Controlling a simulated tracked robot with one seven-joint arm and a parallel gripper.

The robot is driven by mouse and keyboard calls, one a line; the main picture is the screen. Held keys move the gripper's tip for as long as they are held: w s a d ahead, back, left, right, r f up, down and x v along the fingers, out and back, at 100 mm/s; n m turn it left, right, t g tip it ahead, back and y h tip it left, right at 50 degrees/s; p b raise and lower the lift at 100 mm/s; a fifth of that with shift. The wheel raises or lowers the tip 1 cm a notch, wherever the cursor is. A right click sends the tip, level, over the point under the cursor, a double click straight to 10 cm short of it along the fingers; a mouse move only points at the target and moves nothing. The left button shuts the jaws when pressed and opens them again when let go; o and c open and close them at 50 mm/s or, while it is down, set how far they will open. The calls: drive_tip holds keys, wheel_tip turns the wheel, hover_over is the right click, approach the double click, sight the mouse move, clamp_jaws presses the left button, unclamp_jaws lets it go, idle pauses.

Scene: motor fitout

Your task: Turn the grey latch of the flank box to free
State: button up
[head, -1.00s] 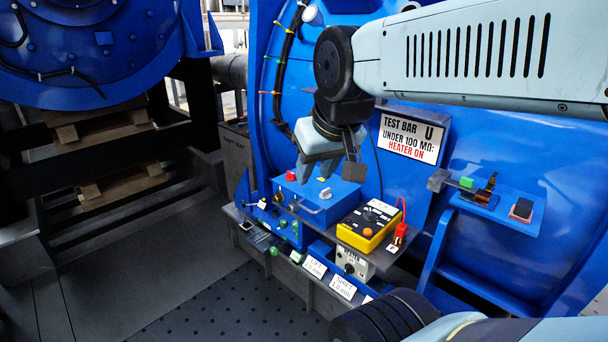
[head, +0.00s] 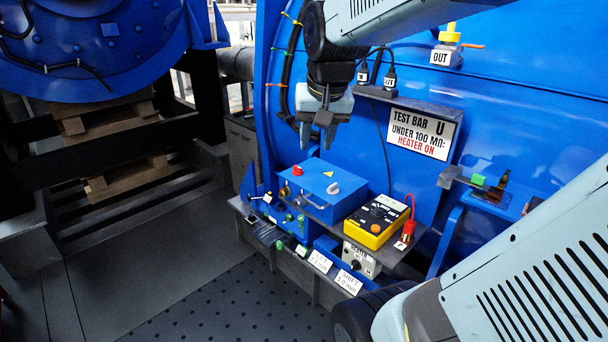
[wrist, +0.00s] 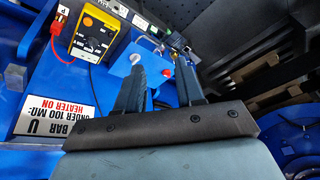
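The flank box (head: 312,192) is a blue box on the grey shelf, with a red button, a small yellow triangle and a pale grey latch (head: 333,188) on its top. In the wrist view the latch (wrist: 136,59) shows just beyond the left fingertip, and the red button (wrist: 167,73) shows between the fingers. My gripper (head: 318,146) points down above the back of the box, apart from it. In the wrist view my gripper (wrist: 158,70) has a clear gap between its two dark fingers and holds nothing. Which way the latch is turned is hard to tell.
A yellow meter (head: 376,222) with a red clip (head: 406,232) stands right of the box. The test bar sign (head: 423,134) is behind. A small bracket shelf (head: 488,190) juts out at right. My arm link fills the lower right. The left floor is clear.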

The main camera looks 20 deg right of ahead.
drive_tip(key=w+d+f+m+g, duration=0.2)
drive_tip(key=w+d+f+m, duration=0.25)
drive_tip(key=w+d, duration=0.4)
drive_tip(key=m+g, duration=0.2)
drive_tip(key=m, duration=0.4)
hover_over(334, 185)
wheel_tip(334, 185, down, 7)
wheel_tip(334, 185, down, 13)
drive_tip(key=shift+w+f, duration=0.1)
drive_tip(key=shift+f, duration=0.1)
clamp_jaws()
